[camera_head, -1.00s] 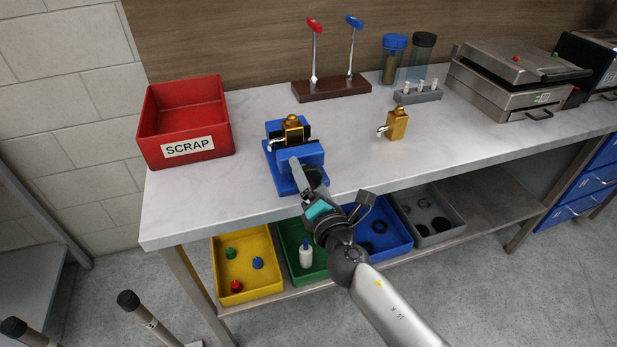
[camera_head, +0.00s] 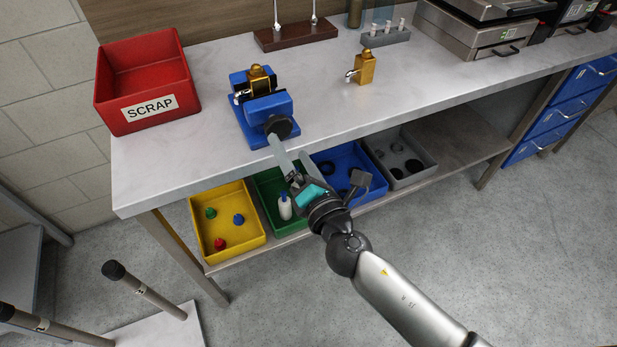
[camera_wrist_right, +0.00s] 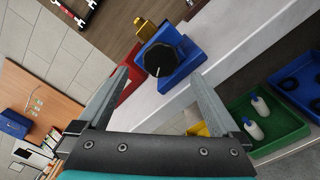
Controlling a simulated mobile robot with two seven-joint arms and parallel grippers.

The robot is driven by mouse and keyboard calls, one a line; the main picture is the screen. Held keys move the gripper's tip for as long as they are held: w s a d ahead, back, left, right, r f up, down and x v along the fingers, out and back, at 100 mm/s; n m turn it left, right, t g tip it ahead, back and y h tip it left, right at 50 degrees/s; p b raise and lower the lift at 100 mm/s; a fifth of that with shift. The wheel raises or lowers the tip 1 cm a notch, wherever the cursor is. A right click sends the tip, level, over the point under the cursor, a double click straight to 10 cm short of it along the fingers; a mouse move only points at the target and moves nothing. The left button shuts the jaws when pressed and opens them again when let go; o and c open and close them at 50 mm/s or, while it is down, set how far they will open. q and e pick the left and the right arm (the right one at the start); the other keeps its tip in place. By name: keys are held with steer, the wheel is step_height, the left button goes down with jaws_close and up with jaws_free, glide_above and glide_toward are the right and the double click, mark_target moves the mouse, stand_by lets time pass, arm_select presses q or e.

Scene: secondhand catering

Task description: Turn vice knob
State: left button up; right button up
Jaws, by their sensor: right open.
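The blue vice (camera_head: 265,107) stands near the front edge of the bench, with a brass tap-like part (camera_head: 259,78) clamped in its jaws. Its round black knob (camera_head: 280,127) faces the front; in the right wrist view the knob (camera_wrist_right: 164,58) shows a white mark. My right gripper (camera_head: 287,147) is open and empty, just in front of and below the knob. In the right wrist view the knob appears between and beyond the fingertips (camera_wrist_right: 158,76), apparently apart from them. My left gripper is not in view.
A red SCRAP bin (camera_head: 150,82) stands left of the vice, and another brass tap (camera_head: 362,67) stands right. Yellow (camera_head: 228,222), green, blue and grey (camera_head: 400,158) trays sit on the lower shelf. The bench front edge lies close to my right gripper.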

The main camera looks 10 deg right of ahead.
steer(key=b+v, duration=0.1)
steer(key=v, duration=0.6)
stand_by(0.5)
